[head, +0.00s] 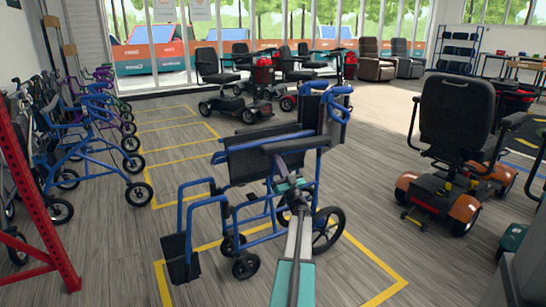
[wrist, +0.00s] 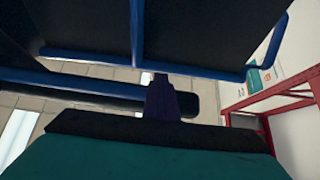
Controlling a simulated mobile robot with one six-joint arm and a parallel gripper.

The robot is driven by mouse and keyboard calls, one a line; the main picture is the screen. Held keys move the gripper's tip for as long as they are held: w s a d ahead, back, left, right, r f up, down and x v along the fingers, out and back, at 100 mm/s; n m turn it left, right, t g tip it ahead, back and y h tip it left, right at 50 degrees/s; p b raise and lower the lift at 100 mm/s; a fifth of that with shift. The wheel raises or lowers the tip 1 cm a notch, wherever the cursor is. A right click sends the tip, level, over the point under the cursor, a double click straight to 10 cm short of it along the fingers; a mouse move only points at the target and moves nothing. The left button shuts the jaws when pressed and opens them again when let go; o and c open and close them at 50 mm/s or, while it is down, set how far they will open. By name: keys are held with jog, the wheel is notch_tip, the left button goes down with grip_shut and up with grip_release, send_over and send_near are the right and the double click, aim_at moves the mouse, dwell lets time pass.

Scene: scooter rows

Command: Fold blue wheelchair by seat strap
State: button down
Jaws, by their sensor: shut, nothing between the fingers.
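The blue wheelchair (head: 270,170) stands unfolded in the middle of the head view, with black seat, backrest and footplates. My arm reaches up to its near side, and its end is just below the near armrest (head: 287,144). In the wrist view, the dark fingers of my gripper (wrist: 162,85) are closed together and hold nothing. Blue frame tubes (wrist: 180,68) and dark panels of the wheelchair lie close beyond them. I cannot tell whether the fingers touch the chair. I cannot make out the seat strap in either view.
Several walkers (head: 88,140) line the left side behind a red rack (head: 35,190). A black and orange scooter (head: 455,150) stands at right, and more scooters (head: 235,85) stand behind the wheelchair. Yellow floor lines (head: 375,262) surround it. The floor between wheelchair and right scooter is clear.

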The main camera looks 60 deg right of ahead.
jog(key=shift+s+a+f, duration=0.2)
jog(key=shift+s+f, duration=0.05)
jog(key=shift+s, duration=0.4)
jog(key=shift+w+a, duration=0.1)
jog(key=shift+w, duration=0.1)
